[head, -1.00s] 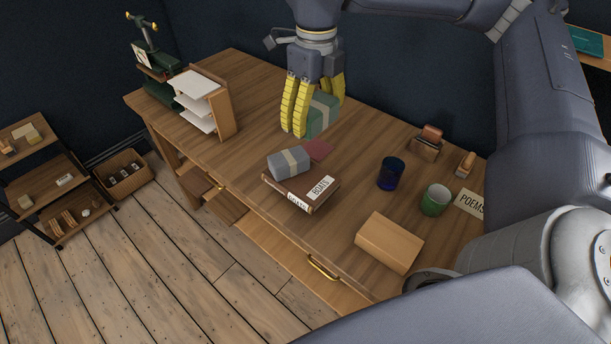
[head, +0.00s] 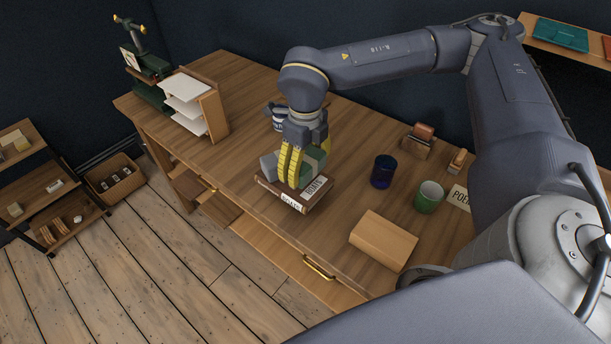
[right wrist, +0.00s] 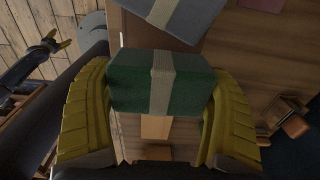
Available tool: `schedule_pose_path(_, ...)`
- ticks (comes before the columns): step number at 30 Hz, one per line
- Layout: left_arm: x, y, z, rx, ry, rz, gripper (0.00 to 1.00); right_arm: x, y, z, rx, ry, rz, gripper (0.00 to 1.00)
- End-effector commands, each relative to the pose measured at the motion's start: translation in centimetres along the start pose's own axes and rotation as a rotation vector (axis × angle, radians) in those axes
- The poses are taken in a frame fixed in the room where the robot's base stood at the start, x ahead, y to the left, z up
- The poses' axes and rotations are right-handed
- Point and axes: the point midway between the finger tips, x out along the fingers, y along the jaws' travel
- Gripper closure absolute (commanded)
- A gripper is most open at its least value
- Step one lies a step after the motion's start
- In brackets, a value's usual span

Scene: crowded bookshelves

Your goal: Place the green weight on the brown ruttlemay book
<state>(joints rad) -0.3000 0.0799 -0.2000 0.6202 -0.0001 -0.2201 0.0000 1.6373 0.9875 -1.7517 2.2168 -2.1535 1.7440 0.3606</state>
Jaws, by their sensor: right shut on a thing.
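The green weight (head: 316,158), a dark green block with a pale band, is held between the yellow fingers of my right gripper (head: 306,168). It fills the middle of the right wrist view (right wrist: 135,85), with a finger on each side. In the head view it is over the right part of the brown book (head: 266,188), partly hidden by the fingers. I cannot tell whether it touches the cover. The book lies flat with pale labels. A grey banded weight (head: 268,165) rests on its left part. A dark part with yellow tips, perhaps my left gripper (right wrist: 48,42), shows small in the right wrist view.
A dark blue cup (head: 383,172), a green cup (head: 429,197) and a tan box (head: 383,240) stand to the right on the wooden desk (head: 240,95). A paper rack (head: 205,107) stands at the left. The desk between rack and book is clear.

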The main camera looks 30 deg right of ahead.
Motion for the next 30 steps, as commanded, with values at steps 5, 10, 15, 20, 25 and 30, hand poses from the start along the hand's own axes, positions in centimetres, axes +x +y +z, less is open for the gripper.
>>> schedule_pose_path(5,0.0,0.0,0.0,0.000,0.000,0.000,0.28,0.4,0.0,0.1,0.000,-0.002,0.000,0.61)
schedule_pose_path(10,0.0,0.0,0.0,0.000,0.000,0.000,0.28,1.9,0.0,0.0,0.000,0.000,0.000,0.61)
schedule_pose_path(15,0.0,0.0,0.0,0.000,0.000,0.000,0.28,3.8,0.0,0.0,0.000,-0.001,0.000,0.61)
schedule_pose_path(20,0.0,0.0,0.0,0.000,0.000,0.000,0.28,4.3,0.0,0.1,0.000,-0.003,0.000,0.61)
schedule_pose_path(25,0.0,0.0,0.0,0.000,0.000,0.000,0.28,4.3,0.0,0.1,0.000,-0.003,0.000,0.61)
schedule_pose_path(30,0.0,0.0,0.0,0.000,0.000,0.000,0.28,4.6,0.0,0.1,0.000,-0.002,0.000,0.61)
